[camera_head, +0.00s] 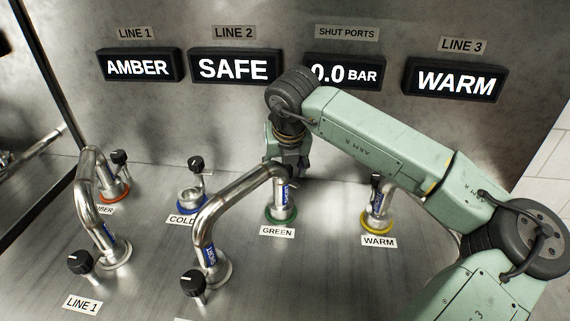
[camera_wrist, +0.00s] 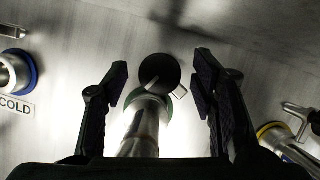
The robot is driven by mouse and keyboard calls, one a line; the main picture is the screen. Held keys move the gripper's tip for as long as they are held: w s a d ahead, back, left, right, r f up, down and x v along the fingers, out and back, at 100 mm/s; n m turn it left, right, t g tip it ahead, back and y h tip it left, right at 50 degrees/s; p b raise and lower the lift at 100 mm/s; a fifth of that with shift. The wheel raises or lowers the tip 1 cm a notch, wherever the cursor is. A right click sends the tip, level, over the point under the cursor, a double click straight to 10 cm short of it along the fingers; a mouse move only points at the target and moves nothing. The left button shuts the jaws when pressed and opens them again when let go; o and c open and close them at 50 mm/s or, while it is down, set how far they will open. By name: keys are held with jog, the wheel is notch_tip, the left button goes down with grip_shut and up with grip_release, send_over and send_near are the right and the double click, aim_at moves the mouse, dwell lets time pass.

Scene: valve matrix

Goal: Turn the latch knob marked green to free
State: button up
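The green port (camera_head: 281,213) is a metal stub with a green ring and a GREEN label (camera_head: 277,231), and the end of a bent pipe (camera_head: 235,196) sits over it. In the wrist view its latch knob (camera_wrist: 158,70) is round and black, with a pale lever at its lower right and part of the green ring behind it. My gripper (camera_wrist: 161,76) is open, with one finger on each side of the knob and a visible gap on both sides. In the head view my gripper (camera_head: 291,160) is above the green port and hides the knob.
A second bent pipe (camera_head: 90,200) stands at the amber port. The cold port (camera_head: 192,200) has a blue ring and no pipe. The yellow-ringed warm port (camera_head: 377,215) is at right. Displays read AMBER (camera_head: 140,67), SAFE (camera_head: 234,68), 0.0 BAR (camera_head: 344,73) and WARM (camera_head: 457,80).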

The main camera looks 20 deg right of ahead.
jog(key=c, duration=1.1)
jog(key=shift+b, duration=0.3)
jog(key=shift+f+n+b, duration=0.15)
jog(key=shift+n+b, duration=0.45)
jog(key=shift+b, duration=0.1)
jog(key=shift+d+n+y+b, duration=0.1)
jog(key=shift+n+y+b, duration=0.45)
jog(key=shift+b, duration=0.25)
jog(key=shift+r+n+y+b, duration=0.25)
jog(key=shift+n+y+b, duration=0.6)
jog(key=shift+n, duration=0.9)
jog(key=shift+w, duration=0.1)
jog(key=o, duration=1.2)
